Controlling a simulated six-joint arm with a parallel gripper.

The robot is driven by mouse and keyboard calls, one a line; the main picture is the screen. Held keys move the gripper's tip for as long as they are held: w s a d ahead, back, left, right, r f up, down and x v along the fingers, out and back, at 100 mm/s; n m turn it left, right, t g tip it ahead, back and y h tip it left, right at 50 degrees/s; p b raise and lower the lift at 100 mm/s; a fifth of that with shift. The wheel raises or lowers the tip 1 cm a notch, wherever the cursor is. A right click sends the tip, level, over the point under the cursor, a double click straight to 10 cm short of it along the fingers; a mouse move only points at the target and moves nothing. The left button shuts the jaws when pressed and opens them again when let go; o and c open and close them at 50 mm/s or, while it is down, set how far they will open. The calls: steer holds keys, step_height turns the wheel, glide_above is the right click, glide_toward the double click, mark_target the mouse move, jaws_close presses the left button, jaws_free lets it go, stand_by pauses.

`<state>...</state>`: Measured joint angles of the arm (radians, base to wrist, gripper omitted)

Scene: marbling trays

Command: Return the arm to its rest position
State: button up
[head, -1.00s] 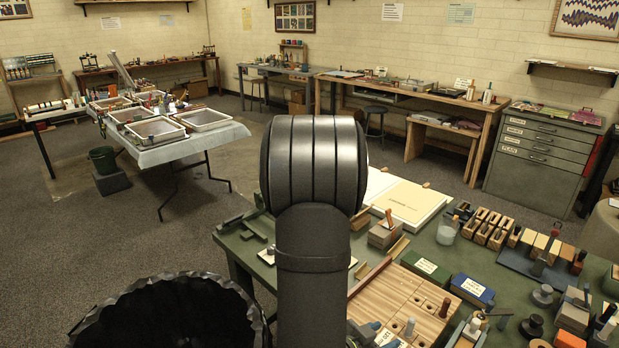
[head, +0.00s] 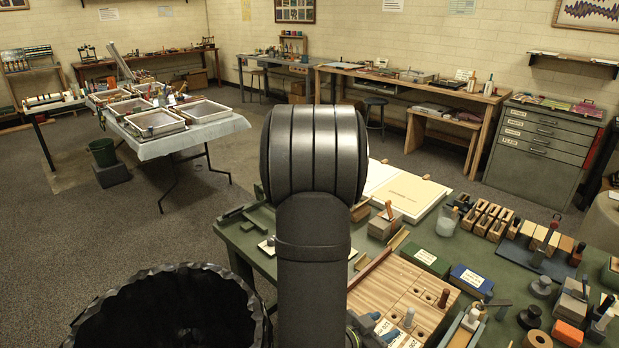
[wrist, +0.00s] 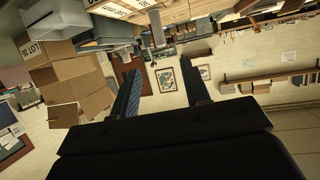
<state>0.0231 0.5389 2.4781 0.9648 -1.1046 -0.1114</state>
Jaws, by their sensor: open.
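My arm (head: 311,195) stands upright in the middle of the head view and hides part of the room and the green table behind it. My gripper is not visible in the head view. In the wrist view my gripper (wrist: 160,65) has its two dark fingers apart, with nothing between them. Beyond the fingers the wrist view shows the room upside down, with framed pictures on a pale wall.
The green table (head: 512,272) on the right holds a wooden peg board (head: 400,290), small boxes, blocks and tools. A black ribbed bin (head: 90,330) stands at the lower left. A folding table with marbling trays (head: 155,124) stands farther back. Grey carpet lies between.

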mark_target(411, 310)
steer(key=x, duration=1.3)
steer(key=shift+d+f, duration=0.1)
steer(key=shift+d, duration=0.05)
steer(key=shift+s+a+r, duration=0.1)
steer(key=shift+a+r, duration=0.15)
steer(key=shift+r, duration=1.75)
